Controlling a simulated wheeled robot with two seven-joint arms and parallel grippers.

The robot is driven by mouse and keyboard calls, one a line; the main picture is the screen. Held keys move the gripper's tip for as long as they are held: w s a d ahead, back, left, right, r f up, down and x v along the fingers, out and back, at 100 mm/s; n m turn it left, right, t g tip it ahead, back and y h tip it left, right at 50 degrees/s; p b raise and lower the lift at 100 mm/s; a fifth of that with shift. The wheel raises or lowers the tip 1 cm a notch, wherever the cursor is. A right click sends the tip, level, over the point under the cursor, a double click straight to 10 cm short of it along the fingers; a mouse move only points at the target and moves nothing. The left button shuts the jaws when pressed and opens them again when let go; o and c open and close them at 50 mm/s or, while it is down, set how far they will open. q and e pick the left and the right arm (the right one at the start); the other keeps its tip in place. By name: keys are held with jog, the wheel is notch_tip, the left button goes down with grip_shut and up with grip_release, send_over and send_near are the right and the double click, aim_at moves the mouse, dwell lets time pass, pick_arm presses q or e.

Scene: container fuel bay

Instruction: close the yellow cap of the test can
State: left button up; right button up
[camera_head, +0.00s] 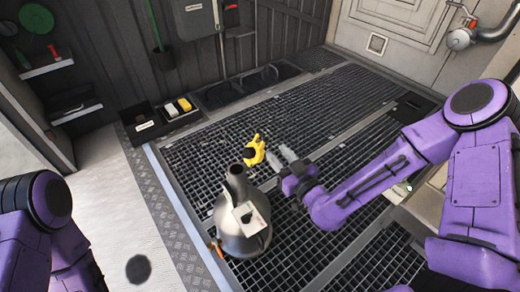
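The test can (226,222) is a grey metal can with a narrow neck, standing on the dark grating with a white label on its side. The dark mouth at the top of the neck looks uncovered. The yellow cap (256,148) shows just above and to the right of the neck, off the mouth; I cannot tell how it joins the can. My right gripper (280,156) is just right of the cap, its two pale fingers apart with nothing visible between them. I cannot tell whether a finger touches the cap. My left gripper is out of view; only purple arm links show at left.
Free grating (330,110) surrounds the can. A black bin (150,133) with a yellow item and a white item stands at the back left.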

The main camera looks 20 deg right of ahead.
aim_at(260, 134)
jog(key=x, duration=1)
jog(key=shift+w+a+r+b, duration=0.1)
jog(key=shift+b, duration=0.3)
grip_shut()
